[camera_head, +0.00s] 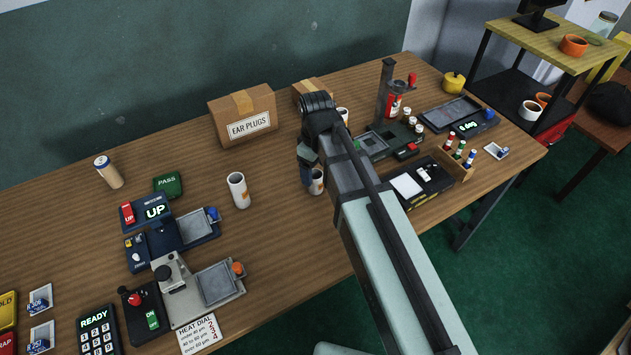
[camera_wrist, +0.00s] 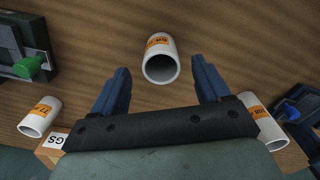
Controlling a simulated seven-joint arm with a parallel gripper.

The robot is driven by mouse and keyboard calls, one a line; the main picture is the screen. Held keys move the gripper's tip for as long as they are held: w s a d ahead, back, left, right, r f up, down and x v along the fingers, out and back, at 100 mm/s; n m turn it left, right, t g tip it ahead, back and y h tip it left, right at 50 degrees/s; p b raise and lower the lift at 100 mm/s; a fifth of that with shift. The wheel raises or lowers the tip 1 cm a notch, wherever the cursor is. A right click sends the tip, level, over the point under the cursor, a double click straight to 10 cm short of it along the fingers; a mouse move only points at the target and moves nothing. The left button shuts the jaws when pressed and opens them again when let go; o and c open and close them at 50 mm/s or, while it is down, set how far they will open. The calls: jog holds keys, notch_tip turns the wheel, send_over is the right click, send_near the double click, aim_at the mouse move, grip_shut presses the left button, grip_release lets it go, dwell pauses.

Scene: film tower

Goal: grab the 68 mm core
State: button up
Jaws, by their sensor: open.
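Three white cores with orange labels show. One core (camera_wrist: 160,58) is at the upper middle of the wrist view, its open end facing the camera, beyond and between the blue fingertips of my open gripper (camera_wrist: 160,72). In the head view this core (camera_head: 317,184) stands on the table beside my gripper (camera_head: 307,172), partly hidden by it. A second core (camera_head: 238,190) stands further left. A third core (camera_head: 342,114) stands further back, partly hidden by my arm. The wrist view also shows a left core (camera_wrist: 40,117) and a right core (camera_wrist: 263,120). I cannot read the label sizes.
An EAR PLUGS box (camera_head: 243,116) stands behind the cores. A can (camera_head: 109,172) stands at the left. A microscope-like device (camera_head: 178,282) is at the front left. A tray device (camera_head: 372,142) lies right of my gripper. Bare table lies between the left core and my gripper.

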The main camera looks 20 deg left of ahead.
aim_at(315, 182)
jog(key=shift+s+f, duration=0.1)
jog(key=shift+f, duration=2.75)
jog(key=shift+c, duration=0.3)
jog(key=c, duration=1)
